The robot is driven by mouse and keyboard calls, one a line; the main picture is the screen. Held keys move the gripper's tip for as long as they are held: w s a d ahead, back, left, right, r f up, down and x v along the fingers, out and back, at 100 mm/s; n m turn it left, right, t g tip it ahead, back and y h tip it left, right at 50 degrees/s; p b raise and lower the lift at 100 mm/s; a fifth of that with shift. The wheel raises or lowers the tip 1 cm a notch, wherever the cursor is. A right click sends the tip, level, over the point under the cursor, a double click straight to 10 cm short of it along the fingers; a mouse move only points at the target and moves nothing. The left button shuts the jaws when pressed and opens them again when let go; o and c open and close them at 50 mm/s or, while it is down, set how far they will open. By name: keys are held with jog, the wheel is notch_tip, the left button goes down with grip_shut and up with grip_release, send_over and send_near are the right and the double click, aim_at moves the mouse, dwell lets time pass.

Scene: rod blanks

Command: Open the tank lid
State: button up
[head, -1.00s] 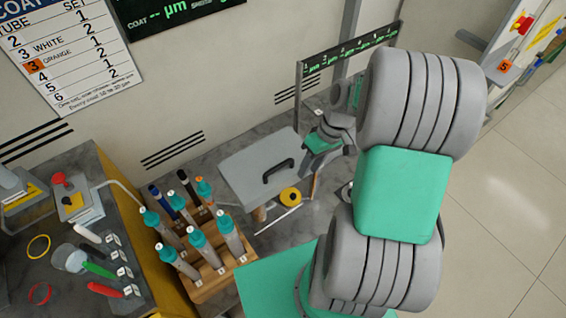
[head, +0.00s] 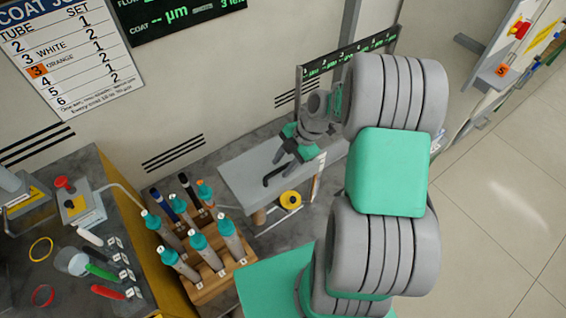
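The tank lid (head: 243,183) is a flat light-grey panel at the back of the bench, in the middle of the head view. It lies flat and looks shut. Its black bar handle (head: 273,178) sits on top, towards the right. My gripper (head: 287,158) is over the lid, just above and behind the handle in the picture. Its dark fingers look spread, with nothing seen between them. At this size I cannot tell whether a finger touches the handle. My arm hides the right part of the tank area.
A wooden rack (head: 205,262) of teal-capped tubes stands left of the tank. A dark side bench (head: 40,240) holds tools and rings. A green-lettered display (head: 350,55) stands behind the tank.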

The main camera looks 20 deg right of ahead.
jog(key=shift+a+f, duration=0.1)
jog(key=shift+f, duration=0.2)
jog(key=shift+c, duration=0.4)
grip_shut()
dwell(0.8)
